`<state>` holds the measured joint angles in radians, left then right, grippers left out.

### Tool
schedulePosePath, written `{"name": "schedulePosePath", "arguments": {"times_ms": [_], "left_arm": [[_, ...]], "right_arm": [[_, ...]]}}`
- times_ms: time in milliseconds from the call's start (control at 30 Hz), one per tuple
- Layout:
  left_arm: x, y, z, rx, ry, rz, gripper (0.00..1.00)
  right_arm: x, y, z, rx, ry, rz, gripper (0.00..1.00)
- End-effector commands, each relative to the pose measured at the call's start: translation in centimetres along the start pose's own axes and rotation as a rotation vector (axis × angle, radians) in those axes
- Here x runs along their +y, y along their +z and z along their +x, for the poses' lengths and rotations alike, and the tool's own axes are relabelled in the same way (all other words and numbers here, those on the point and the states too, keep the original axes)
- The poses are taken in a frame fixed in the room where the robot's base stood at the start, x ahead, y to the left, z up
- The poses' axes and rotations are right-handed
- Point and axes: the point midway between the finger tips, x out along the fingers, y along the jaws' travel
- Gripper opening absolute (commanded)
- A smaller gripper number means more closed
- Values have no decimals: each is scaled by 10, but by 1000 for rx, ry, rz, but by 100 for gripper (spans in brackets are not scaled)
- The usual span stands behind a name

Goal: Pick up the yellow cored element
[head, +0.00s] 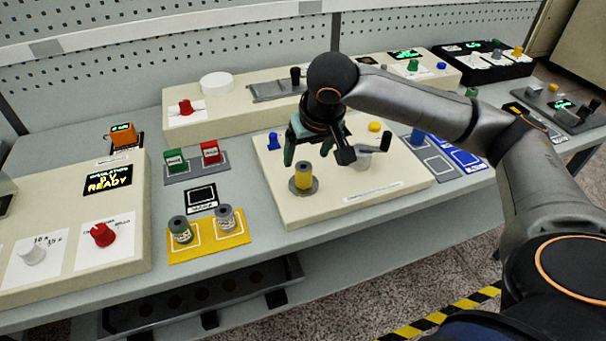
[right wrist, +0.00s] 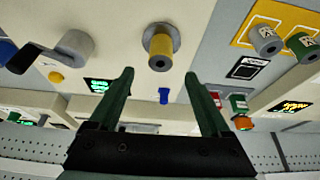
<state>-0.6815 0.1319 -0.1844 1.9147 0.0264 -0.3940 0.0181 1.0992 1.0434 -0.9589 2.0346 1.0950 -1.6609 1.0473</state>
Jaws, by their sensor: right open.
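The yellow cored element (head: 303,176) stands upright on a round grey base on the cream board (head: 330,207). It looks like a yellow cylinder with a grey core. In the right wrist view the yellow cored element (right wrist: 160,50) shows beyond the fingertips, roughly between their lines. My right gripper (head: 315,155) is open and empty, above and slightly behind the element, not touching it. Its two green fingers also show spread apart in the right wrist view (right wrist: 158,75). My left gripper is not in view.
A grey crank (head: 362,162) and a yellow button (head: 375,127) are on the same board. Left of it, a yellow mat (head: 208,252) carries two spools, and a grey holder (head: 196,172) carries a green and a red block. A control panel (head: 75,225) stands far left.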

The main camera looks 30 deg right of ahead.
Motion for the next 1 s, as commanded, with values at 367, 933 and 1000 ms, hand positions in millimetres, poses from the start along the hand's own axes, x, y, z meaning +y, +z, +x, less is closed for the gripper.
{"name": "schedulePosePath", "arguments": {"times_ms": [367, 933, 1000], "left_arm": [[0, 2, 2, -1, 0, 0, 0], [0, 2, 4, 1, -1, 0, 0], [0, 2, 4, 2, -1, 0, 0]], "right_arm": [[1, 4, 42, -2, 0, -1, 82], [0, 4, 64, 1, -2, -3, 67], [0, 4, 63, 1, -2, -3, 59]]}}
